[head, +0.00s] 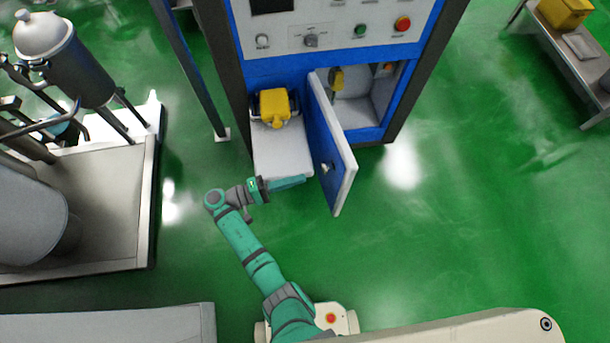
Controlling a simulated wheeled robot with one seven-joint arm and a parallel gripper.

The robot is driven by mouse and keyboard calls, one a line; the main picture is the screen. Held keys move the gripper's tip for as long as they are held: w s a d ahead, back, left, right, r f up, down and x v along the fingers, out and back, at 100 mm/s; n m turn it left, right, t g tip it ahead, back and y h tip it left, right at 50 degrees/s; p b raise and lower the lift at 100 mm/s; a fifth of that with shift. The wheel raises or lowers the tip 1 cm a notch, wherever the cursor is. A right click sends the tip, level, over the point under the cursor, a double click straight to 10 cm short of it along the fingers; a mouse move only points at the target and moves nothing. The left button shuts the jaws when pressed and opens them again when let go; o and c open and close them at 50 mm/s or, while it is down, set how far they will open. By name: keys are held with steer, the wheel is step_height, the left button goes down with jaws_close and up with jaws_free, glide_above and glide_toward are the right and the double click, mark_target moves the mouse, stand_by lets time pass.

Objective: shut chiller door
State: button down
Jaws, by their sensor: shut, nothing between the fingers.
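The chiller door (332,150) is a blue panel with a white edge. It stands swung open, jutting out from the front of the blue and grey cabinet (340,40). A small handle or latch (325,168) shows on its blue face. To the right of the door, the white-lined compartment (362,108) is open to view, with a small yellow item (337,79) inside. My gripper (304,179) is shut and empty, pointing right, just left of the door's blue face. I cannot tell whether its tip touches the door.
A white shelf (283,155) with a yellow object (275,106) juts out left of the door, close behind my gripper. Steel equipment on a platform (110,215) stands at left. A steel table (575,55) is at far right. Green floor is clear right of the door.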

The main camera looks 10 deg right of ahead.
glide_toward(343, 167)
steer(key=d, duration=0.2)
steer(key=w+d, duration=0.1)
steer(key=d, duration=0.1)
steer(key=shift+w+f, duration=0.2)
steer(key=shift+f, duration=0.05)
steer(key=shift+d, duration=1.15)
